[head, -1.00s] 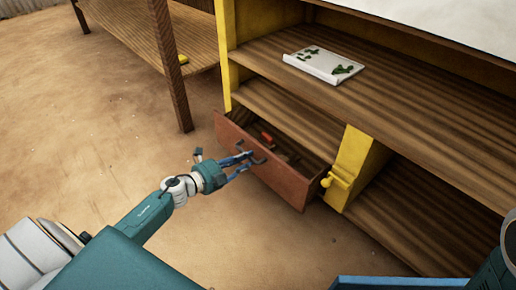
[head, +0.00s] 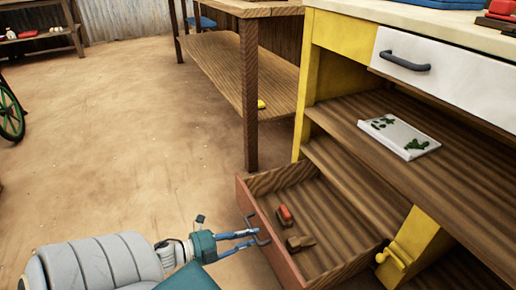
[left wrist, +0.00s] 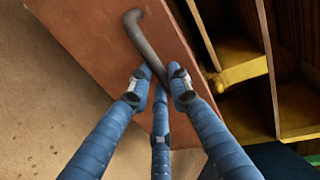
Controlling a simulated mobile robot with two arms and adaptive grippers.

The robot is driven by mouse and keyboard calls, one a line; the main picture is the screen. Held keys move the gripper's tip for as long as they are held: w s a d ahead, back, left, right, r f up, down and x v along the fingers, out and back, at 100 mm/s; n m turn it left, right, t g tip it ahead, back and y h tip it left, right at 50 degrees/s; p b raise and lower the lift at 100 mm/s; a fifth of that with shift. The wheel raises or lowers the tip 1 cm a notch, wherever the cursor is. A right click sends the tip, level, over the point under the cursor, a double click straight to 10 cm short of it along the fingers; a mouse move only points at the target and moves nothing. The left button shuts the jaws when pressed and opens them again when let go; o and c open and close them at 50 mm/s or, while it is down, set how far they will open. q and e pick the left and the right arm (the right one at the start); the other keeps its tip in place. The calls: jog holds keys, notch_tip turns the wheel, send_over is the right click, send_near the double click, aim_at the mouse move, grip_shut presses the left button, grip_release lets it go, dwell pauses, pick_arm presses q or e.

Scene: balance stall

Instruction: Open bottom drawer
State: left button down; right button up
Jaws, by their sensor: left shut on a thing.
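The bottom drawer (head: 265,238) has a reddish-brown front and stands well out from the yellow-framed stall. Its dark bar handle (head: 262,238) is on the front. My left gripper (head: 252,238) is shut on this handle. In the left wrist view the blue fingers (left wrist: 160,85) close around the handle (left wrist: 148,42), against the drawer front (left wrist: 85,30). Inside the drawer lie a red-topped block (head: 285,216) and a brown wooden piece (head: 299,243). My right gripper is in neither view now.
A white tray with green bits (head: 400,137) lies on the shelf above. An upper white drawer with a dark handle (head: 404,62) is shut. A yellow knob (head: 394,257) sits right of the open drawer. A wooden table (head: 249,100) stands behind; open floor lies left.

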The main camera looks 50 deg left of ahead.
pick_arm(q)
jog(key=shift+s, duration=0.2)
jog(key=c, duration=1.6)
grip_release()
jog(key=v, duration=1.2)
jog(key=shift+a, duration=0.1)
